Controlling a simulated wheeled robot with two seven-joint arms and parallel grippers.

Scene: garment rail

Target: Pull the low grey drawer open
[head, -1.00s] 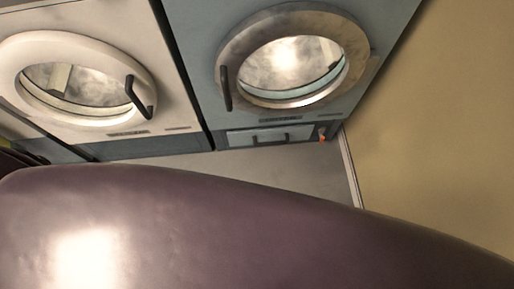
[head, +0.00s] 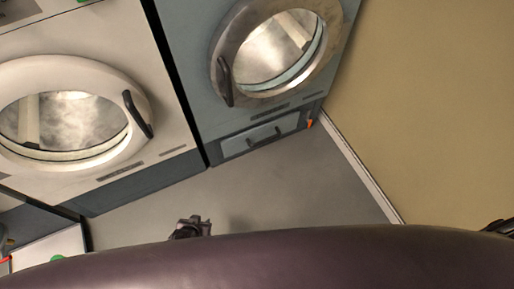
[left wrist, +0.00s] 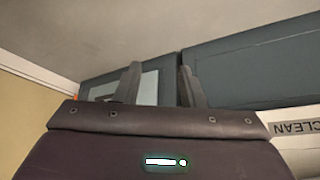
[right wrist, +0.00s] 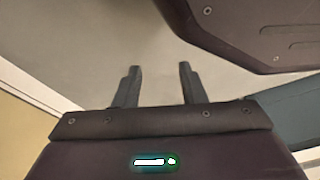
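The low grey drawer (head: 235,143) is a pale panel at the foot of the blue-grey machine and looks shut. Its dark handle (head: 264,136) is at the panel's middle. In the left wrist view, the drawer (left wrist: 150,88) shows upside down behind my fingers; I cannot make out the handle there. My left gripper (head: 196,222) is over the floor, apart from the drawer. In its wrist view, the fingers (left wrist: 159,84) are apart with nothing held. My right gripper (right wrist: 158,84) is open and empty over the floor; only dark parts of my right arm show at the head view's right edge.
A white machine (head: 165,100) with a round door stands left of the blue-grey machine (head: 185,60). A small orange item (head: 310,124) is beside the drawer's right end. A beige wall (head: 430,110) bounds the right. The floor (head: 290,190) before the drawer is clear.

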